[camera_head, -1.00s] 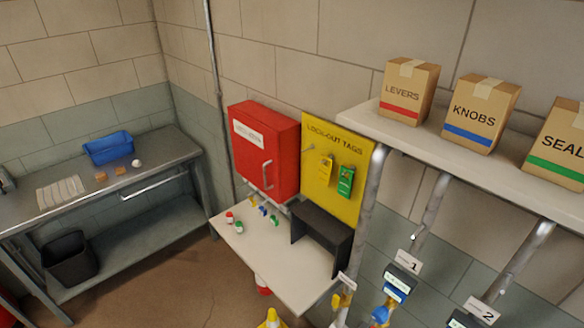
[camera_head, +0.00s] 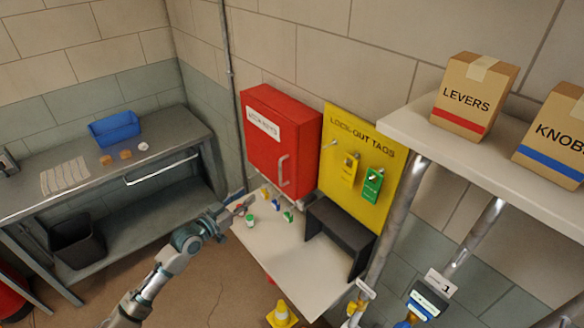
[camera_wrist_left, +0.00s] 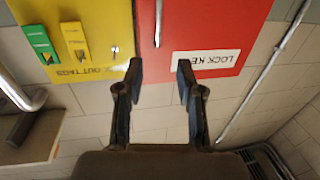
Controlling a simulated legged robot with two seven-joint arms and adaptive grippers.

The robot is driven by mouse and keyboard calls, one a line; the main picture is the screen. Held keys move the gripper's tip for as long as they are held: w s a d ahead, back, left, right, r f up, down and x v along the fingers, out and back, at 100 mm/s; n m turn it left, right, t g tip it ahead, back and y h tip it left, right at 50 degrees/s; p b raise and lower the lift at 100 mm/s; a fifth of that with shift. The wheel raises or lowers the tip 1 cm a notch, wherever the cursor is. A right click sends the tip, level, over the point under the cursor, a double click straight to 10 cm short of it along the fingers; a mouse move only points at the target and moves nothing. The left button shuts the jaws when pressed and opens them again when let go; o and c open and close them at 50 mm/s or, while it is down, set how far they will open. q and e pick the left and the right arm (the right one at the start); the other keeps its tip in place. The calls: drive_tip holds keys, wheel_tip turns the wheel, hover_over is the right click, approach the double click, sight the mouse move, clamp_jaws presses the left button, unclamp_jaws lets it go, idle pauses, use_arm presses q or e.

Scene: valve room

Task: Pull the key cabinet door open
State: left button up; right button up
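The red key cabinet (camera_head: 279,138) hangs on the wall with its door shut. Its front carries a white label and a pale vertical handle (camera_head: 283,171) at the lower right. In the left wrist view the cabinet (camera_wrist_left: 205,25) appears upside down, with its handle (camera_wrist_left: 157,22) at the top. My left gripper (camera_head: 243,198) is below and left of the handle in the head view, over the left edge of the small white table. In the left wrist view its two fingers (camera_wrist_left: 160,72) are spread apart with nothing between them. My right gripper is not in view.
A yellow lock-out tag board (camera_head: 358,165) hangs right of the cabinet. Below, the white table (camera_head: 290,255) holds small coloured padlocks (camera_head: 288,216) and a dark stand (camera_head: 340,228). A shelf with boxes (camera_head: 475,95) is at right. A grey workbench (camera_head: 100,185) stands at left.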

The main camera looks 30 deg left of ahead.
use_arm(q)
drive_tip(key=p, duration=0.3)
hover_over(281, 183)
drive_tip(key=shift+w+a, duration=0.3)
drive_tip(key=shift+d, duration=0.1)
drive_tip(key=shift+c, duration=0.7)
clamp_jaws()
